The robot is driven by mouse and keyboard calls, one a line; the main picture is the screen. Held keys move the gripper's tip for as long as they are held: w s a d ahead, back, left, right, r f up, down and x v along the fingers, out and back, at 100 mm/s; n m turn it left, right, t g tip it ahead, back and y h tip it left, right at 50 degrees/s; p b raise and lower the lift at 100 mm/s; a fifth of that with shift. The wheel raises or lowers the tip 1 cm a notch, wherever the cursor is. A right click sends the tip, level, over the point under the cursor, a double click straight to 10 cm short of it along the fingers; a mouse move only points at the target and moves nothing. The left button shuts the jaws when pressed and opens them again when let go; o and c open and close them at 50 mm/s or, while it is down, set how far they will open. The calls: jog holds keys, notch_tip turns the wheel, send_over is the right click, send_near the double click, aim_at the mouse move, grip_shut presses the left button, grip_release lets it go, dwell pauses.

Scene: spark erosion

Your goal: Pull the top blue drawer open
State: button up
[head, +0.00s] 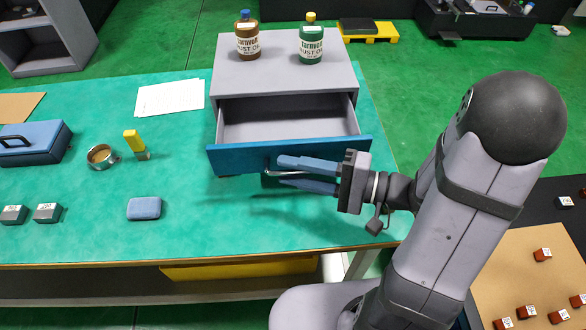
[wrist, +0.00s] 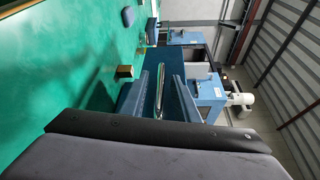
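The blue-fronted drawer (head: 235,160) stands pulled out of the grey cabinet (head: 285,75), and its empty inside shows. Its metal handle (head: 268,171) is on the middle of the blue front, partly hidden by my fingers. My gripper (head: 281,171) reaches in from the right, with one finger above and one below the handle in the picture. In the wrist view the handle (wrist: 160,88) lies between the two blue fingers, with a gap visible on each side. The gripper is open around the handle; I cannot tell whether either finger touches it.
A brown bottle (head: 247,42) and a green bottle (head: 311,46) stand on the cabinet. Papers (head: 170,97), a metal ring (head: 101,156), a blue toolbox (head: 35,140) and a small blue box (head: 144,208) lie on the green table to the left.

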jog(key=v, duration=0.7)
jog(key=shift+b, duration=0.45)
jog(key=shift+r, duration=0.1)
notch_tip(320, 180, up, 4)
jog(key=s+a+n+g+y+p, duration=0.1)
jog(key=n+y+p, duration=0.1)
jog(key=p, duration=1.6)
jog(key=f, duration=0.1)
jog(key=f+m+h, duration=0.1)
jog(key=f, duration=0.1)
jog(key=w+f+m+t+h, duration=0.1)
jog(key=shift+f+b, duration=0.15)
jog(key=shift+b, duration=0.25)
jog(key=shift+p+x, duration=1.05)
jog(key=shift+x, duration=1.3)
jog(key=shift+p+x, duration=0.45)
jog(key=shift+x, duration=0.8)
